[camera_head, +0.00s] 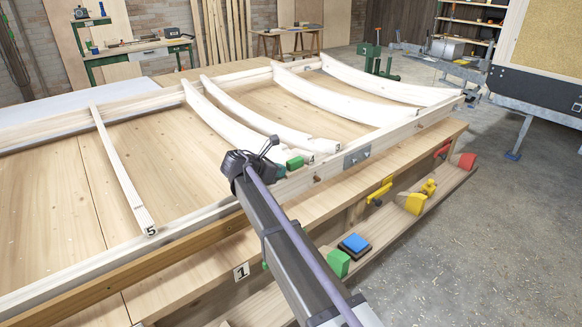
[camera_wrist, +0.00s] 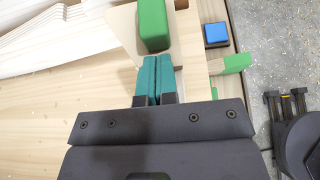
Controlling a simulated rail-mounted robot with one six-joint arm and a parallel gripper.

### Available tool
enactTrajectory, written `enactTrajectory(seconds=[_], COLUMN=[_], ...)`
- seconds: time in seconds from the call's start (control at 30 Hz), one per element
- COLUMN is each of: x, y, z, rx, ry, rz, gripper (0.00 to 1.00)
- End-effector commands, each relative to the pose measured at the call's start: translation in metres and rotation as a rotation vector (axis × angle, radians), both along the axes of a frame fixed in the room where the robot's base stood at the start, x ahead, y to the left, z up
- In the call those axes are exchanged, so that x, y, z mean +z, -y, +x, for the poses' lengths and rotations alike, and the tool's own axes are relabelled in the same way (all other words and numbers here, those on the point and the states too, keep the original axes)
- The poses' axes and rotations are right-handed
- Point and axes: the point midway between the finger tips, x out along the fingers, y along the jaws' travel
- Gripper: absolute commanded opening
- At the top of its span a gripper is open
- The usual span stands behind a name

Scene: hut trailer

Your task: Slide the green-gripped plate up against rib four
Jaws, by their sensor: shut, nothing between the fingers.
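The green grip (camera_head: 295,162) is a small block by the near rail, close to the rib ends. In the wrist view the green grip (camera_wrist: 153,25) stands on a pale, thin plate (camera_wrist: 123,24), only part of which shows. My gripper (camera_head: 280,171) has teal fingers pressed together, empty. In the wrist view my gripper (camera_wrist: 158,58) is just below the green grip; whether they touch I cannot tell. The curved white rib (camera_head: 225,118) runs down toward my gripper, which hides its near end and any number there. A neighbouring rib (camera_head: 262,124) ends right beside the green grip.
A straight slat marked 5 (camera_head: 122,170) lies at left across the wooden deck. A metal bracket (camera_head: 357,156) sits on the near rail. On the lower shelf are a blue block (camera_head: 354,243), another green block (camera_head: 338,263) and yellow items (camera_head: 415,203). Open deck lies between slat and ribs.

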Motion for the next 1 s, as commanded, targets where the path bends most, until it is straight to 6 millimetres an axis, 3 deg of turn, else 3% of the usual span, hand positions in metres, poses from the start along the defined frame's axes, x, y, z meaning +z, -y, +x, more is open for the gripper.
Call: enactTrajectory(seconds=[1.0], x=[0.000], y=[0.012], z=[0.011], rx=[0.000], ry=[0.000], rz=[0.000], gripper=[0.00])
